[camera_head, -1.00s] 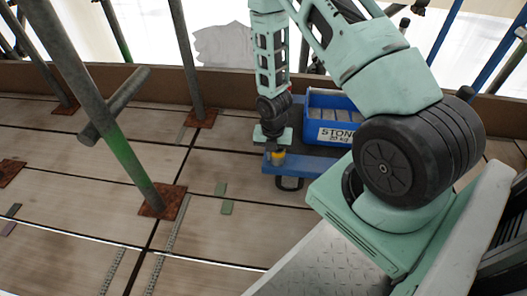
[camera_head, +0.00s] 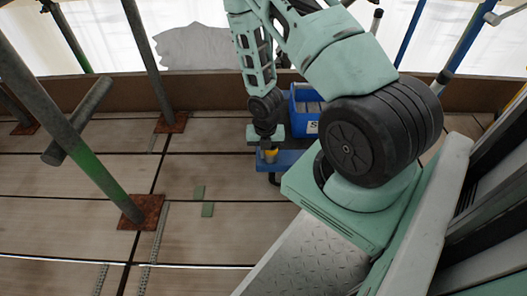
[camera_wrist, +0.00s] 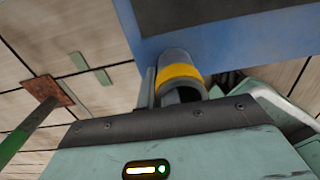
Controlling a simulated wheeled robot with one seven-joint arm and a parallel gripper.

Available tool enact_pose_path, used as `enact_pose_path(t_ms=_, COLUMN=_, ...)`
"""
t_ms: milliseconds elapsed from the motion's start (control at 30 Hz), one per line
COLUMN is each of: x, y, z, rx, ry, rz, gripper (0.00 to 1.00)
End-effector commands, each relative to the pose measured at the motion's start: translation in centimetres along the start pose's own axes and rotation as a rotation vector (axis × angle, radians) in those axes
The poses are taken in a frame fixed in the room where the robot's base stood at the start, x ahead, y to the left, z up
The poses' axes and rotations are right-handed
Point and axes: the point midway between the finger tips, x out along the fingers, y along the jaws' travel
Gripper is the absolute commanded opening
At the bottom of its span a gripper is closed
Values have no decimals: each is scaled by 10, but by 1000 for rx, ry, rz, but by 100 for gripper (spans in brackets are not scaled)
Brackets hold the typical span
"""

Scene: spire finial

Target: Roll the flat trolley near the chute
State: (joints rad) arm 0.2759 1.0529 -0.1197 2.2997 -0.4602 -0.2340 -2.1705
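The flat trolley (camera_head: 290,158) is a low blue platform on dark wheels, mostly behind my arm in the head view. It carries a blue crate (camera_head: 304,108) with a partly hidden white label. A short grey post with a yellow band (camera_wrist: 181,72) stands at the trolley's near edge. My gripper (camera_head: 268,146) points down at this post. In the wrist view the post lies between my fingers (camera_wrist: 180,92), with a finger close along its left side; the fingers look closed on it. The blue deck (camera_wrist: 215,38) fills the wrist view's upper right. I cannot make out a chute.
Scaffold poles stand on rusty base plates (camera_head: 142,212) to the left, one with a slanting tube. Two small green pieces (camera_head: 208,210) lie on the planks. A brown board (camera_head: 210,93) edges the deck behind. Plank floor (camera_head: 225,240) is open left of the trolley.

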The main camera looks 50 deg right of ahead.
Motion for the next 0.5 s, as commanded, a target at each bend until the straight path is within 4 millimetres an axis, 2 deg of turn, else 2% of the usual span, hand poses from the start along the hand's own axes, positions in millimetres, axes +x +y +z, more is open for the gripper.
enact_pose_path(t_ms=167, x=0, y=-9, z=-5, rx=-2, ry=12, rz=-5, gripper=0)
enact_pose_path(t_ms=500, x=0, y=-42, z=-6, rx=0, ry=12, rz=-5, gripper=0)
